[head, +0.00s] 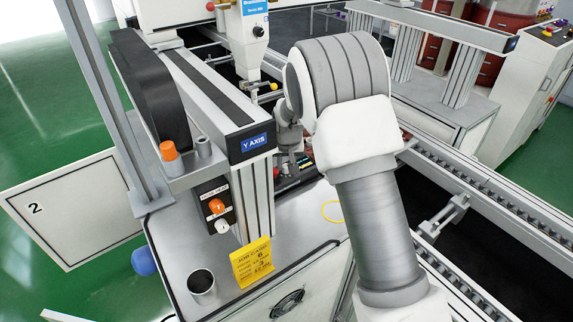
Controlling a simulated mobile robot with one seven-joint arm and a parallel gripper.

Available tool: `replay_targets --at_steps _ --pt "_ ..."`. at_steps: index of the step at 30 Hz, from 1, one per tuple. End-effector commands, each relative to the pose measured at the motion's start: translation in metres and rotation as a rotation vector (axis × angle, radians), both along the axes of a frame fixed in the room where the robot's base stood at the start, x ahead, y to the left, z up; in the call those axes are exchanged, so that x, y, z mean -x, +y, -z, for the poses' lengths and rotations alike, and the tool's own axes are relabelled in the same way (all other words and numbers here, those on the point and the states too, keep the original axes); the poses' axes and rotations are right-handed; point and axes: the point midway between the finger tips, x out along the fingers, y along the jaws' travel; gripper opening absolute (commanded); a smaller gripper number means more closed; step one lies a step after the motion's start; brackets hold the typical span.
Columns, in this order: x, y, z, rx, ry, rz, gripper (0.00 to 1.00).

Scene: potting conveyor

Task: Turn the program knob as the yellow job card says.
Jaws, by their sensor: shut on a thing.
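The yellow job card (253,262) leans at the foot of the Y AXIS post. Its small print is hard to read, but a 6 and a 3 show. A dark panel (214,205) on the left of the post carries an orange round part and a white one below it; I cannot tell whether either is the program knob. My arm rises from the lower right and bends over to the far side of the post. My gripper (287,162) is small there, partly hidden by the post and arm. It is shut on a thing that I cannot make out.
The Y AXIS beam (203,90) runs away at the left. An orange-capped part (169,152) sits on its near bracket. A grey cup (202,286) stands left of the card. A yellow ring (332,211) lies on the grey top. Conveyor rails (480,190) run along the right.

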Motion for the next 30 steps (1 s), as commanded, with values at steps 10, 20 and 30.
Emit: replay_targets --at_steps 10,20,30 --pt "-0.0003 -0.0001 -0.0002 0.0 0.0 0.055 0.0" --pt "-0.0003 -0.0003 -0.0001 0.0 0.0 0.056 0.31" --pt "0.0 0.0004 0.0001 0.0 0.001 0.055 0.6"
